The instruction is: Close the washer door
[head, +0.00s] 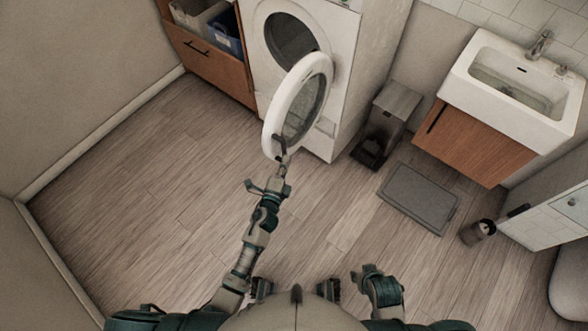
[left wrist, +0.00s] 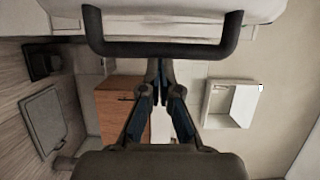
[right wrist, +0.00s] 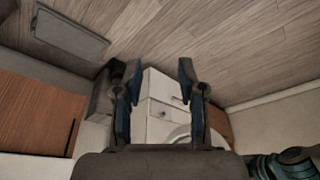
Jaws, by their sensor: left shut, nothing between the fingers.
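The white washer (head: 345,70) stands at the back with its round opening (head: 290,38) uncovered. Its round door (head: 270,119) is swung wide open toward me, with a dark handle (head: 279,146) on the near edge. My left gripper (head: 281,160) is at that handle, its fingers together. In the left wrist view the dark handle (left wrist: 160,49) crosses above the shut fingertips (left wrist: 160,63), with nothing held between them. I cannot tell whether they touch the handle. My right gripper (right wrist: 157,72) is open and empty, low and away from the door; the washer (right wrist: 163,115) shows beyond it.
A wooden cabinet (head: 205,55) with bins stands left of the washer. A pedal bin (head: 386,122) stands to its right, then a sink (head: 513,83) over a wooden cabinet (head: 470,145). A grey mat (head: 418,195) lies on the floor. The floor at left is clear.

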